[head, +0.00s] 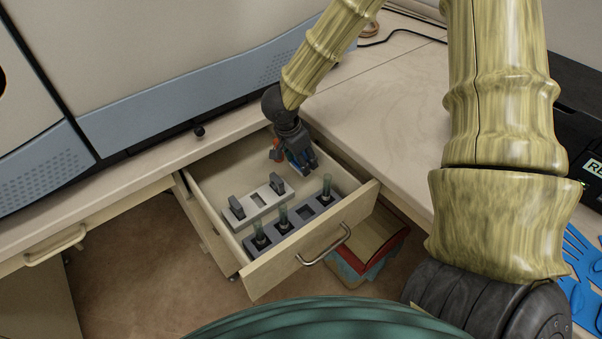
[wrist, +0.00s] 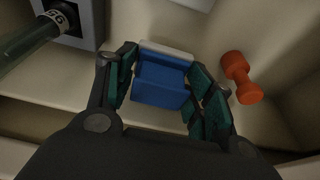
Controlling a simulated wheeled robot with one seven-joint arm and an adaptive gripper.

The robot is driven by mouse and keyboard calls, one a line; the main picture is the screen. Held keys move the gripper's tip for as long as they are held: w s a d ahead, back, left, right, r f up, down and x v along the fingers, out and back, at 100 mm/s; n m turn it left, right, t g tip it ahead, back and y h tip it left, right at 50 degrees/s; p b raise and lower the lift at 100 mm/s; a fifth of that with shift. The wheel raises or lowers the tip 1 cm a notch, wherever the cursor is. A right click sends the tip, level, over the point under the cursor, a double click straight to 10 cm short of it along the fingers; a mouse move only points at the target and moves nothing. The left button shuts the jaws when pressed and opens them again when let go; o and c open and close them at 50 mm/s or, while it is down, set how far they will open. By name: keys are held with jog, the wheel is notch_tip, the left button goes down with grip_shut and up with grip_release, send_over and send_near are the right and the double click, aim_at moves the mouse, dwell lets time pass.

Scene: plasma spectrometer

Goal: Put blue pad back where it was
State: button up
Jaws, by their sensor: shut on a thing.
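The blue pad (wrist: 160,82) is a small blue block with a pale strip along its far edge, between the two fingers of my gripper (wrist: 163,92) in the wrist view. My gripper is shut on it. In the head view my gripper (head: 300,163) reaches down into the back right part of the open drawer (head: 210,178). The pad is mostly hidden there by the fingers. I cannot tell whether the pad touches the drawer floor.
A dark rack (head: 305,216) with green tubes stands along the drawer front. A light rack (head: 257,203) with grey pieces sits behind it. An orange dumbbell-shaped object (wrist: 241,77) lies right of my fingers. The drawer floor around the pad is otherwise mostly bare.

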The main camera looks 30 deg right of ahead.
aim_at(299, 166)
jog(key=shift+f, duration=2.65)
jog(key=shift+c, duration=0.8)
jog(key=o, duration=1.1)
jog(key=v, duration=1.2)
jog(key=shift+p, duration=0.3)
